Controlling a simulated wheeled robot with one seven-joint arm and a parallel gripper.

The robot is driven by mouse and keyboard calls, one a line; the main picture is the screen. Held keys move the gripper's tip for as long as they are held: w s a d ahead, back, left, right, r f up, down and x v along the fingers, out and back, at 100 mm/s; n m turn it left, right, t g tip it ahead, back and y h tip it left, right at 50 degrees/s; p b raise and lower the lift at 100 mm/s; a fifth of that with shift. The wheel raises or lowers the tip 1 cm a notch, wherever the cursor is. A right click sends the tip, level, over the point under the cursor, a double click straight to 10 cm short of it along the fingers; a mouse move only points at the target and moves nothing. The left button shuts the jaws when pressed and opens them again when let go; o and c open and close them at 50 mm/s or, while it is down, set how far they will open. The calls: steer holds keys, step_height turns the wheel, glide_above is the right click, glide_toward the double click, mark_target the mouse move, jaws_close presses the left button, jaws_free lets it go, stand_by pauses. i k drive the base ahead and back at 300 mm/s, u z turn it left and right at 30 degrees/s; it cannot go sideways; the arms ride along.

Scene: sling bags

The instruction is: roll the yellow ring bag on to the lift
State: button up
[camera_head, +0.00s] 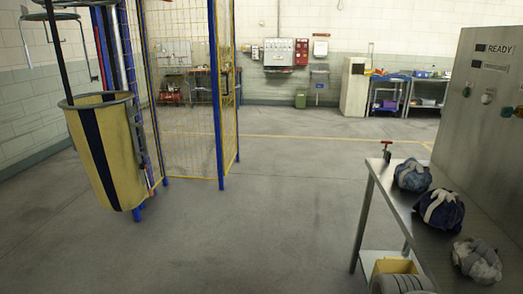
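A yellow bag (104,152) with a dark vertical stripe hangs at the left, clear of the floor, its mouth held open by a round rim. It tilts a little. A dark pole (60,52) runs from the top edge of the picture down to the bag's mouth; how the two join is hard to tell. Right behind the bag stands a yellow mesh enclosure (183,95) with blue posts; the bag hides part of its near corner. I cannot tell for certain which part is the lift. My gripper is not in view.
A metal table (383,187) at the right carries several cloth bundles (441,209), beside a grey cabinet (486,115) marked READY. A yellow bin (394,267) sits under the table. A curved metal hoop (52,42) is at upper left. The middle floor is clear.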

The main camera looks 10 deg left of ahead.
mark_target(100, 126)
steer(key=u, duration=0.25)
steer(key=i, duration=2.1)
steer(key=u, duration=1.45)
steer(key=i, duration=1.3)
steer(key=u, duration=1.25)
steer(key=i, duration=0.3)
steer(key=u, duration=0.05)
